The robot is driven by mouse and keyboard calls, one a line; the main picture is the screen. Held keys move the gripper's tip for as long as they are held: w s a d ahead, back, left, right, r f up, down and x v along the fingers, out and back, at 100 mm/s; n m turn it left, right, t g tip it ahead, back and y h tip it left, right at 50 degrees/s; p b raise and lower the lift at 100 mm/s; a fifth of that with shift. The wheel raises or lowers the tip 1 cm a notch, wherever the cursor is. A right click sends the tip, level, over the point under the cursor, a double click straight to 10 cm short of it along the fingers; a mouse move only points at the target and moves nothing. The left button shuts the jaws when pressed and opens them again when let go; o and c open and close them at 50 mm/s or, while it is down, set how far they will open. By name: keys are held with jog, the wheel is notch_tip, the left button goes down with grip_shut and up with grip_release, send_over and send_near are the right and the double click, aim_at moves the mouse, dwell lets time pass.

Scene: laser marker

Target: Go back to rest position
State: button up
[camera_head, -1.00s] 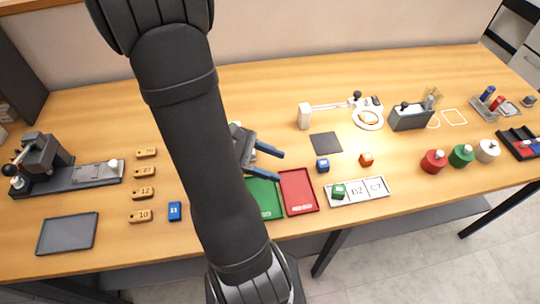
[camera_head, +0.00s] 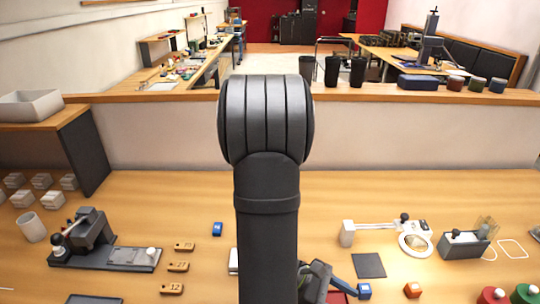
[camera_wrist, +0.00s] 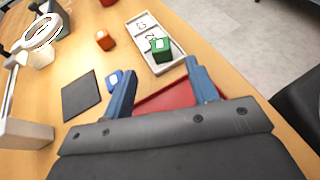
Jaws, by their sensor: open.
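My gripper (camera_wrist: 160,68) is open and empty in the wrist view, its two blue fingers spread apart above the table. A red tray (camera_wrist: 174,97) shows between and beneath the fingers. In the head view the gripper (camera_head: 343,286) is partly hidden behind my dark arm and cut by the bottom edge, with a blue finger showing to the arm's right. A blue cube (camera_head: 362,291) appears just right of that finger. The same cube (camera_wrist: 115,80) sits beside the left finger in the wrist view; I cannot tell the exact gap.
A green cube (camera_wrist: 160,50) sits on a white labelled plate (camera_wrist: 172,24). An orange cube (camera_head: 412,290) and a dark square pad (camera_head: 368,265) lie nearby. A magnifier stand (camera_head: 347,232) stands behind them. The laser-side fixture (camera_head: 90,240) and wooden tags (camera_head: 178,267) lie left.

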jog(key=shift+x, duration=3.85)
jog(key=v, duration=1.7)
jog(key=x, duration=1.7)
jog(key=shift+s+d, duration=0.15)
jog(key=shift+d, duration=0.1)
jog(key=shift+r, duration=0.4)
jog(key=shift+d+r, duration=0.2)
jog(key=shift+r, duration=1.75)
